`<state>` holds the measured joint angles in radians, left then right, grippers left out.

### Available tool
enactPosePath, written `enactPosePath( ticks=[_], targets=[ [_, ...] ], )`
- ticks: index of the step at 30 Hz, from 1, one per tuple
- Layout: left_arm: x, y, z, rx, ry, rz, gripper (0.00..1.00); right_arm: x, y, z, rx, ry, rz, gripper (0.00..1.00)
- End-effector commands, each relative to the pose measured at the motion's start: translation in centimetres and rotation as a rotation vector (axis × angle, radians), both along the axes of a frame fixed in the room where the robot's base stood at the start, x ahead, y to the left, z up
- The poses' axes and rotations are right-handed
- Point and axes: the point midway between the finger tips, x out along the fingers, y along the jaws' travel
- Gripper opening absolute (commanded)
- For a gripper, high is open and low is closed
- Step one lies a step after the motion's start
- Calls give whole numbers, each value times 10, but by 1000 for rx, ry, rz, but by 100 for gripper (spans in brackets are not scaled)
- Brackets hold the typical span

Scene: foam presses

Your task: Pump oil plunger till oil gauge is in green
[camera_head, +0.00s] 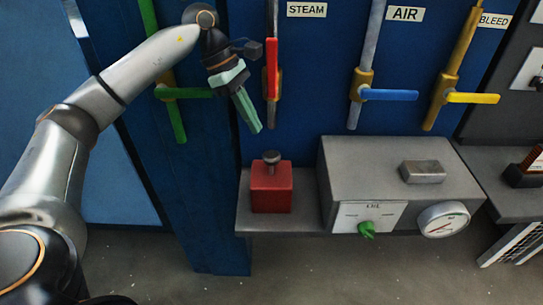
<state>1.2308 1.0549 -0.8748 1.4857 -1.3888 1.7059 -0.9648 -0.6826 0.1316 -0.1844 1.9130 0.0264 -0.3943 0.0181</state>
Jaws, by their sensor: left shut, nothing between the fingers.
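The oil plunger is a dark round knob (271,157) on a short stem, on top of a red box (271,188) on a grey shelf. The oil gauge (443,220) is a round white dial at the front right of a grey box (350,160); its needle is too small to read. A plate marked OIL (390,213) with a green knob (367,229) is left of the gauge. My left gripper (252,128) is shut and empty, pointing down, above and slightly left of the plunger, not touching it. My right gripper is out of view.
A red-handled STEAM valve (271,69) is close to the right of my left gripper. A green-handled valve (184,93) is behind my left arm. The blue AIR valve handle (390,95) and yellow BLEED handle (473,98) are farther right. A small grey block (423,171) lies on the grey box.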

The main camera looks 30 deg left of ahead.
Motion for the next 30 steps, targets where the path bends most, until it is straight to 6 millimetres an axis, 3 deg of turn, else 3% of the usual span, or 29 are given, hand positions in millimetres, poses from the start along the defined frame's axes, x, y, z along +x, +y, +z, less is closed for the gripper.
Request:
enactPosePath(
  ticks=[6,12,24,30],
  targets=[
    [2,-12,-30,1,0,-3,0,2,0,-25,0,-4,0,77],
    [4,-22,-48,0,-1,-2,0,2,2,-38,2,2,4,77],
    [4,-24,-50,0,0,-1,0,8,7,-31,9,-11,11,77],
    [4,-24,-62,1,1,-1,0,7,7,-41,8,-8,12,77]
  ],
)
